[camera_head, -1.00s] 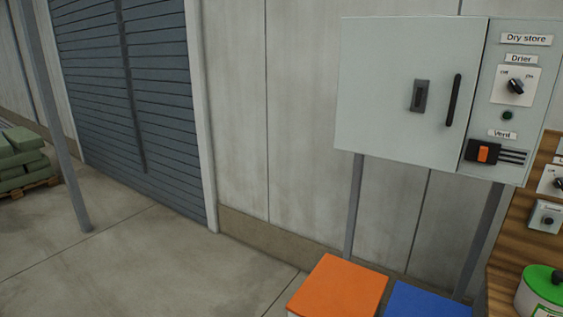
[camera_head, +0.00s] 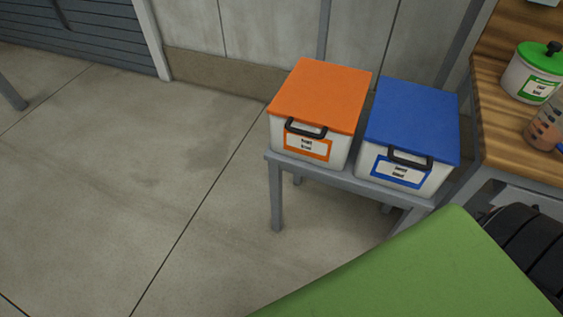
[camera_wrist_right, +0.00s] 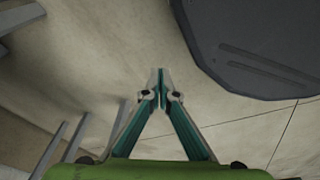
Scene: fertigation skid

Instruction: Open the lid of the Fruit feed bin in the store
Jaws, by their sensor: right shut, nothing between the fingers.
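Two white bins stand side by side on a low grey stand (camera_head: 335,180) in the head view. The left bin (camera_head: 338,152) has an orange lid (camera_head: 322,95) and an orange-framed label. The right bin (camera_head: 437,182) has a blue lid (camera_head: 413,120) and a blue-framed label. Both lids are shut, each with a dark handle at its front edge. The label print is too small to read surely, so I cannot tell which is the Fruit feed bin. My right gripper (camera_wrist_right: 160,72) is shut and empty in its wrist view, away from the bins. My left gripper is not in view.
A wooden bench (camera_head: 488,120) right of the bins holds a white tub with a green lid (camera_head: 535,72) and a clear cup (camera_head: 545,128). A wall stands behind the bins. The concrete floor (camera_head: 130,180) to the left is clear.

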